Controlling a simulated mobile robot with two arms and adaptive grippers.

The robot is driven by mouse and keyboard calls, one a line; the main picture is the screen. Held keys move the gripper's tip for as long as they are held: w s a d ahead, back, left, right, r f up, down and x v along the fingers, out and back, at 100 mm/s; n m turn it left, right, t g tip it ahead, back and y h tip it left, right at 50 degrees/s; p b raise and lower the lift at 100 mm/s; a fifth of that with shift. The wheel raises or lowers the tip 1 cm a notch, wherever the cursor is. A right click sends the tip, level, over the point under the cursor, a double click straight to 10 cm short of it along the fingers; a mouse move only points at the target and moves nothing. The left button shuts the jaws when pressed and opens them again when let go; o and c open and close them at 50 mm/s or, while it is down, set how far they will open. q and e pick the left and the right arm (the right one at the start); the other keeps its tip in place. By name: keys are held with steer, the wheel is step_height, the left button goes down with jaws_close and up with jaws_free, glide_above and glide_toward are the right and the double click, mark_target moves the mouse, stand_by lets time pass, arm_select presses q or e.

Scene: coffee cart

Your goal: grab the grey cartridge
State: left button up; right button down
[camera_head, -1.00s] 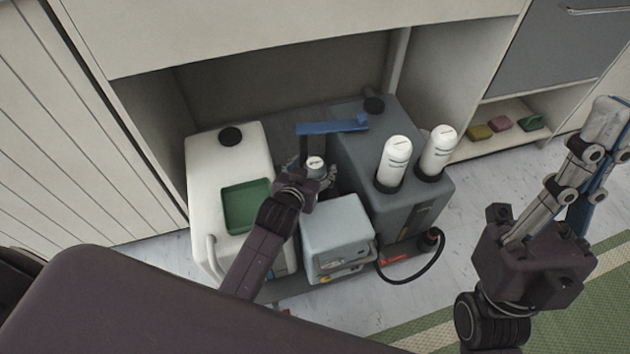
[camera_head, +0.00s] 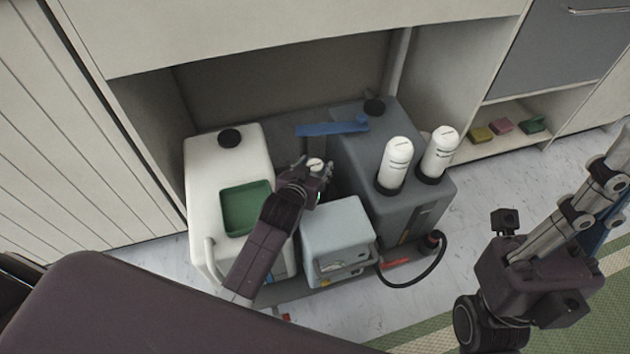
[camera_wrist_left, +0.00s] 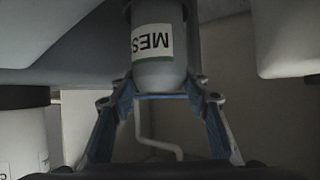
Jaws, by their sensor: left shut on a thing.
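The grey cartridge (camera_head: 315,164) shows as a small pale round top in the gap between the white tank and the dark grey unit. In the left wrist view it is a light grey cylinder (camera_wrist_left: 160,74) with a white label reading "MES" upside down. My left gripper (camera_head: 322,174) is at the cartridge, its blue fingers (camera_wrist_left: 163,97) shut on the cartridge's near end. The cartridge's other end is hidden in the dark. My right gripper (camera_head: 580,205) is at the right, away from the cartridge; its fingertips are out of frame.
The white tank (camera_head: 205,165) with a green tray (camera_head: 235,222) stands left. A light grey box (camera_head: 336,230) stands in front. The dark grey unit (camera_head: 415,215) carries two white cylinders (camera_head: 395,160). A blue bar (camera_head: 330,128) lies behind. A black hose (camera_head: 425,278) loops right.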

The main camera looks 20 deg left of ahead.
arm_select(q)
jaws_close()
steer(key=shift+r, duration=0.1)
